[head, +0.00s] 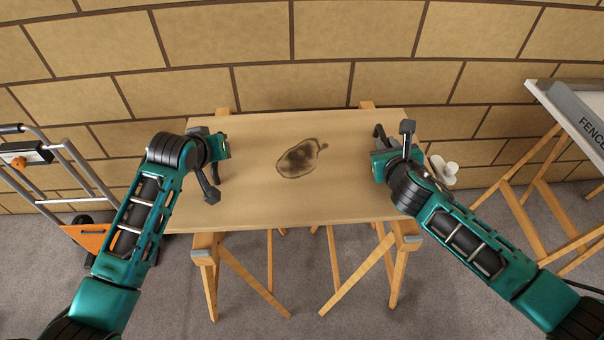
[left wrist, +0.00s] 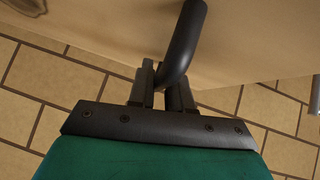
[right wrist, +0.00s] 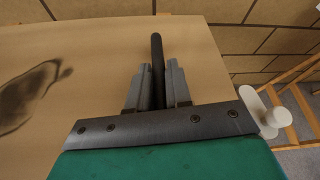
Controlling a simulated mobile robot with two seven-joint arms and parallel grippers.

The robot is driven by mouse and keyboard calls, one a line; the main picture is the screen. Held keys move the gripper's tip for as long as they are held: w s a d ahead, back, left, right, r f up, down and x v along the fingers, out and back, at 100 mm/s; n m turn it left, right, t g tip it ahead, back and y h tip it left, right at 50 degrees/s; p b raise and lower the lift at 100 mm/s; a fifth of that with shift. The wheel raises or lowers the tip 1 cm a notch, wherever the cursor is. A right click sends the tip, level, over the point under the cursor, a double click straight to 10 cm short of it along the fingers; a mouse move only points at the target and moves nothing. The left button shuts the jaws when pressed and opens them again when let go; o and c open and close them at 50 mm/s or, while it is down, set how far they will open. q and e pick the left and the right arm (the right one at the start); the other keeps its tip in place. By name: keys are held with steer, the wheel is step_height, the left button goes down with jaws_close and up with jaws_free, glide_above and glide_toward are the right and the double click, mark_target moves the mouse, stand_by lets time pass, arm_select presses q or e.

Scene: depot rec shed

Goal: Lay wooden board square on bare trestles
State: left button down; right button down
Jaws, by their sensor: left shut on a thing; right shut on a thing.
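The wooden board (head: 250,205), with a dark stain in its middle, lies level over two wooden trestles. The left trestle (head: 205,243) and right trestle (head: 406,240) stick out at its front and back edges. Whether the board rests on them or hangs just above cannot be told. My left gripper (head: 220,146) is shut on the dark left handle (left wrist: 185,42) at the board's left side. My right gripper (head: 380,158) is shut on the dark right handle (right wrist: 157,62) at its right side. The trestle tops under the board are hidden.
A brick wall (head: 320,45) stands close behind the board. A hand truck (head: 85,236) with orange parts is at the left. A white panel marked FENCE (head: 575,100) rests on wooden legs at the right. A white knobbed object (right wrist: 275,115) is beside my right gripper.

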mark_target(220, 163)
arm_select(q)
steer(key=shift+w+a+f, duration=0.1)
steer(key=shift+a, duration=0.1)
arm_select(e)
steer(key=shift+w+d+f, duration=0.1)
steer(key=shift+d, duration=0.1)
